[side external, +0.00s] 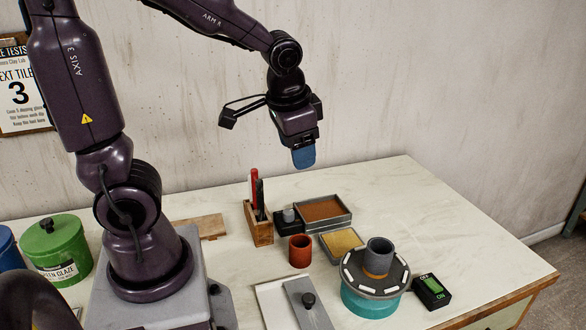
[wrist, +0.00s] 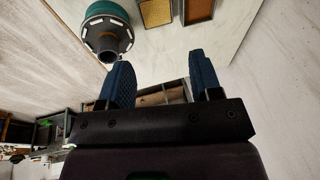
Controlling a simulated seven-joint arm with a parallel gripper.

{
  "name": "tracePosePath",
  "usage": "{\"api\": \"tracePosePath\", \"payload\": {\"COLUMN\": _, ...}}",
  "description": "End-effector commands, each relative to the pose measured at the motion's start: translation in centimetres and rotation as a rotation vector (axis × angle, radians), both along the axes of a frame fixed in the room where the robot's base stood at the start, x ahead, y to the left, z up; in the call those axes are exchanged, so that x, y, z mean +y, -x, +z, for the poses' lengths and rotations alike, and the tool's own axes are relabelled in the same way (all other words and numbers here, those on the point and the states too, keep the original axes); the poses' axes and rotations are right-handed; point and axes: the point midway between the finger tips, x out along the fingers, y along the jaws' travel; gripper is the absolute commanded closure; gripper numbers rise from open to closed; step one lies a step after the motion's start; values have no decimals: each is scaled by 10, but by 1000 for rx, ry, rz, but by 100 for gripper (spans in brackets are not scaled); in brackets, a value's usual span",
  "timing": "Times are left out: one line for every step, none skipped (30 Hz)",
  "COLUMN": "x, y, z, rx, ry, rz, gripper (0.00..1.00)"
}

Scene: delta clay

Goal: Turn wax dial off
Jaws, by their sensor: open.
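A small black box with a grey round knob (side external: 288,217) stands on the table between the wooden tool holder and the brown tray. It looks like the wax dial, but I see no label on it and its setting is too small to read. It does not show clearly in the wrist view. My gripper (side external: 303,158) hangs well above the table, behind and above the trays, with its blue fingers pointing down. In the wrist view my gripper (wrist: 160,72) has its two blue fingers apart, with nothing between them.
A wooden holder (side external: 260,228) with upright tools stands left of the knob. A brown tray (side external: 347,222), a yellow sponge tray (side external: 357,254) and a red-brown cup (side external: 300,250) are close by. A teal wheel (side external: 366,303) carries a grey cup. A green-lit switch (side external: 432,292) sits to its right.

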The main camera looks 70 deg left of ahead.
Motion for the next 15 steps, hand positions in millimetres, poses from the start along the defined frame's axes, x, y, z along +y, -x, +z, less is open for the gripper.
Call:
{"api": "tracePosePath", "payload": {"x": 9, "y": 0, "z": -13, "rx": 53, "ry": -8, "rz": 15, "gripper": 41}}
{"api": "tracePosePath", "payload": {"x": 18, "y": -1, "z": -21, "rx": 82, "ry": -28, "rz": 19, "gripper": 41}}
{"api": "tracePosePath", "payload": {"x": 34, "y": -5, "z": -30, "rx": 113, "ry": -77, "rz": 7, "gripper": 41}}
{"api": "tracePosePath", "payload": {"x": 50, "y": -10, "z": -37, "rx": 129, "ry": -124, "rz": -19, "gripper": 41}}
{"api": "tracePosePath", "payload": {"x": 66, "y": -16, "z": -44, "rx": 144, "ry": -182, "rz": -66, "gripper": 41}}
{"api": "tracePosePath", "payload": {"x": 89, "y": -25, "z": -51, "rx": 163, "ry": -268, "rz": -152, "gripper": 41}}
{"api": "tracePosePath", "payload": {"x": 106, "y": -32, "z": -56, "rx": 179, "ry": -335, "rz": -231, "gripper": 41}}
{"api": "tracePosePath", "payload": {"x": 121, "y": -39, "z": -59, "rx": 195, "ry": -399, "rz": -319, "gripper": 41}}
{"api": "tracePosePath", "payload": {"x": 139, "y": -49, "z": -63, "rx": 221, "ry": -479, "rz": -450, "gripper": 41}}
{"api": "tracePosePath", "payload": {"x": 151, "y": -56, "z": -66, "rx": 243, "ry": -534, "rz": -552, "gripper": 41}}
{"api": "tracePosePath", "payload": {"x": 161, "y": -63, "z": -69, "rx": 268, "ry": -585, "rz": -661, "gripper": 41}}
{"api": "tracePosePath", "payload": {"x": 173, "y": -72, "z": -73, "rx": 302, "ry": -645, "rz": -816, "gripper": 41}}
{"api": "tracePosePath", "payload": {"x": 180, "y": -78, "z": -76, "rx": 331, "ry": -685, "rz": -938, "gripper": 41}}
{"api": "tracePosePath", "payload": {"x": 185, "y": -83, "z": -79, "rx": 362, "ry": -717, "rz": -1061, "gripper": 41}}
{"api": "tracePosePath", "payload": {"x": 191, "y": -88, "z": -85, "rx": 403, "ry": -750, "rz": -1234, "gripper": 41}}
